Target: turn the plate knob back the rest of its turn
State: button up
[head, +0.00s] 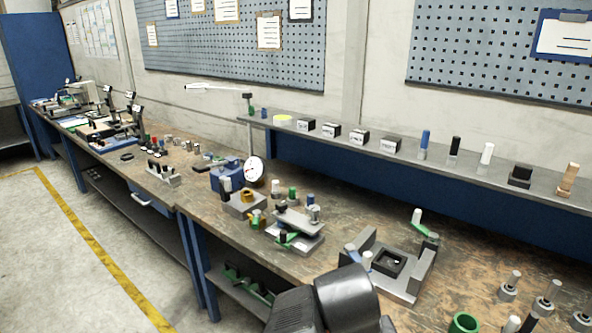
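I cannot tell for sure which part is the plate knob. A grey fixture (412,285) with a black square centre (391,265) stands on the bench at lower right of centre. Dark links of my arm fill the bottom middle. My gripper's fingers do not show.
A blue block with a white dial (254,170) stands further left. Several pegs and a green ring (464,323) are at the lower right. A back shelf (450,166) holds several small items. Bare bench top (345,215) lies between the fixtures and the shelf.

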aim_at(280, 205)
jog(key=i+u, duration=0.5)
jog(key=i, duration=0.6)
